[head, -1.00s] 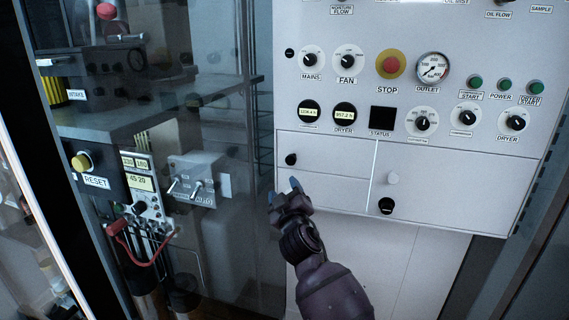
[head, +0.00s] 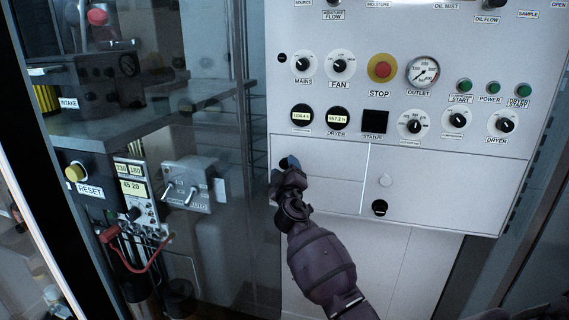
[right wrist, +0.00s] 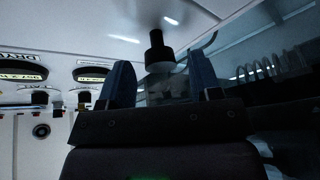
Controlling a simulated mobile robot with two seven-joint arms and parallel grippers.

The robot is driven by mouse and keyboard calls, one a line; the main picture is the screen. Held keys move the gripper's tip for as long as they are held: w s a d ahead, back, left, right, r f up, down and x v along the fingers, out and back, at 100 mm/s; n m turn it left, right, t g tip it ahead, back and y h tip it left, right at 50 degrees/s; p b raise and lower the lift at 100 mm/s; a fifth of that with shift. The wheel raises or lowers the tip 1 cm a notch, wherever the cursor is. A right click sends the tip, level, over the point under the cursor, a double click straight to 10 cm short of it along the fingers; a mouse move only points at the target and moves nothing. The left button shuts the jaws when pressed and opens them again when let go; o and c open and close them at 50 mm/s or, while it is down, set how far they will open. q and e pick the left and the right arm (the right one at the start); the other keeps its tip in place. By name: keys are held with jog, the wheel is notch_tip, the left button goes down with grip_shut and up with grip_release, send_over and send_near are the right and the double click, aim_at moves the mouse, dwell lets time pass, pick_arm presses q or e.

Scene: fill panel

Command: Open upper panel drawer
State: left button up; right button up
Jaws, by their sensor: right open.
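The upper drawer (head: 330,160) is a white front at the left of the panel's lower part, and it looks flush with the panel. Its small black knob shows in the right wrist view (right wrist: 157,50). In the head view my gripper mostly hides that knob. My right gripper (head: 290,163) is at the drawer's left end. In the right wrist view its two blue fingers (right wrist: 161,72) are apart, with the knob beyond and between the tips. I cannot tell whether they touch it. My left gripper is not in view.
A lower drawer front (head: 335,193) lies below. Dials and a red stop button (head: 382,68) are above. A glass-fronted bay with a RESET button (head: 75,172) stands left.

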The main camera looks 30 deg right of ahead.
jog(key=shift+x, duration=1.2)
grip_shut()
